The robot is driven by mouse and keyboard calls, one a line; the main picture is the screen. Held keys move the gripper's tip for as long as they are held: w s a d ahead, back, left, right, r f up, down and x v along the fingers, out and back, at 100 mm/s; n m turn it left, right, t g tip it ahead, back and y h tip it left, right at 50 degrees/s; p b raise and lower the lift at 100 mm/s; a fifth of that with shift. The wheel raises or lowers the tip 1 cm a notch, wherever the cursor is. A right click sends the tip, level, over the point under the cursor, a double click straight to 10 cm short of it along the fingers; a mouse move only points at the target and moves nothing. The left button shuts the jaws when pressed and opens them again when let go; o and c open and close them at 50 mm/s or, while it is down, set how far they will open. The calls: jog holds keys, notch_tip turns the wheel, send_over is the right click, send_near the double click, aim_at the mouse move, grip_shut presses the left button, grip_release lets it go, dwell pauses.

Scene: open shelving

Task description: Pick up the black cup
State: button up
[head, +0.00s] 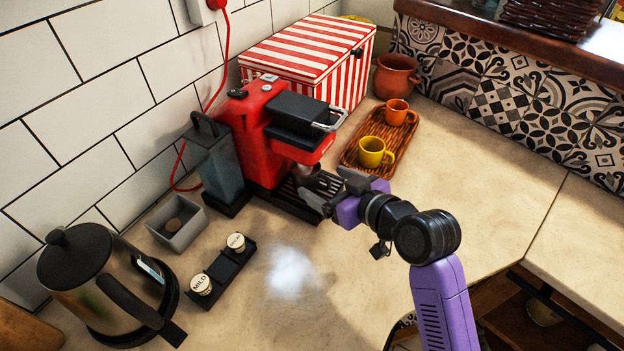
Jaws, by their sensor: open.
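A small dark rounded shape (305,173), which looks like the black cup, is on the slatted drip tray of the red coffee machine (262,145), below its spout. It is small and partly covered, so its outline is unclear. My gripper (325,187) is open in front of the drip tray, with its fingers pointing toward the dark shape. I cannot tell whether a finger touches it.
A wicker tray (351,158) behind my gripper holds a yellow cup (373,152) and an orange cup (398,112). A kettle (95,280), a grey bin (176,228) and a black pod holder (233,264) stand at left. The front counter is clear.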

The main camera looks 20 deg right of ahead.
aim_at(313, 181)
jog(key=x, duration=0.5)
jog(key=p+x, duration=0.1)
jog(key=x, duration=0.1)
jog(key=shift+a+f, duration=0.25)
jog(key=shift+a, duration=0.15)
jog(key=shift+c, duration=0.2)
jog(key=c, duration=1.5)
